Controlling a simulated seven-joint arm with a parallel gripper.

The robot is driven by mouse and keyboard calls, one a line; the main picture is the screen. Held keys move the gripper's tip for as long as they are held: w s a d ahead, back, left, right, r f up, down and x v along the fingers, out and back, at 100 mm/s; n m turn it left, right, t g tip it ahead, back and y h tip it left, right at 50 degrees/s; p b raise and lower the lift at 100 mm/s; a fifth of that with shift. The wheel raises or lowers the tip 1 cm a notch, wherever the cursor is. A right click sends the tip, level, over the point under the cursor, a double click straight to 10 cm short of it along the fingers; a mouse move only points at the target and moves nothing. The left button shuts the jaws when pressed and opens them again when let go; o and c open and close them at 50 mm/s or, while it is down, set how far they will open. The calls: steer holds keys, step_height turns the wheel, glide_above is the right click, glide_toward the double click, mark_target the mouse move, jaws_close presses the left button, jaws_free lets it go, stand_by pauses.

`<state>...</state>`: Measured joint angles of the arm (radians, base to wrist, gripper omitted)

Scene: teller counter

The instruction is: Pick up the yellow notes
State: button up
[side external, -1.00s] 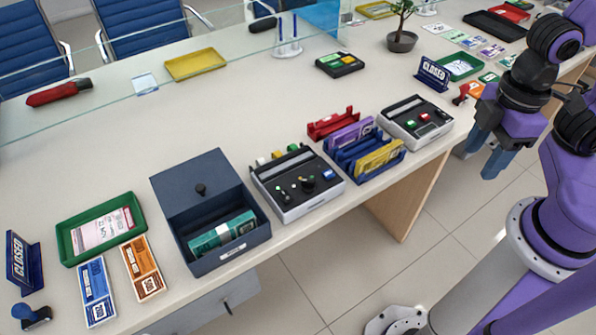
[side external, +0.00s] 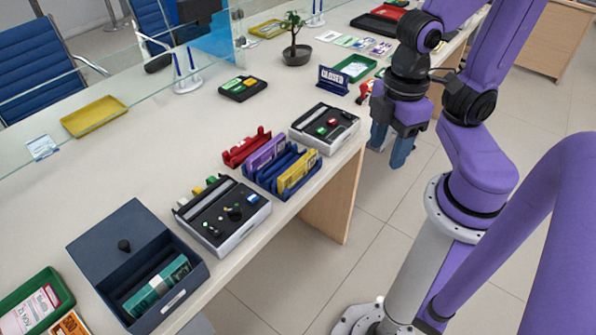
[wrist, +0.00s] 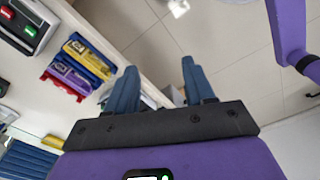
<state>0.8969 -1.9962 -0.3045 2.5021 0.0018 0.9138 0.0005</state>
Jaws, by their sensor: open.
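The yellow notes (side external: 297,170) stand upright in the front slot of a blue rack (side external: 265,178) near the counter's front edge. They also show in the wrist view (wrist: 88,57), at the upper left, in the blue rack (wrist: 97,72).
A red rack (side external: 246,148) is behind. An open grey cash box (side external: 140,262) is at lower left.

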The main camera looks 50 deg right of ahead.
steer(key=shift+c, duration=0.4)
steer(key=n, duration=0.5)
glide_above(298, 164)
step_height(298, 164, down, 7)
steer(key=f, duration=1.1)
steer(key=shift+w+d+f, duration=0.35)
steer(key=shift+f, duration=0.05)
steer(key=f, duration=0.4)
steer(key=shift+s+a, duration=0.3)
steer(key=shift+s, duration=0.1)
steer(key=shift+f, duration=0.65)
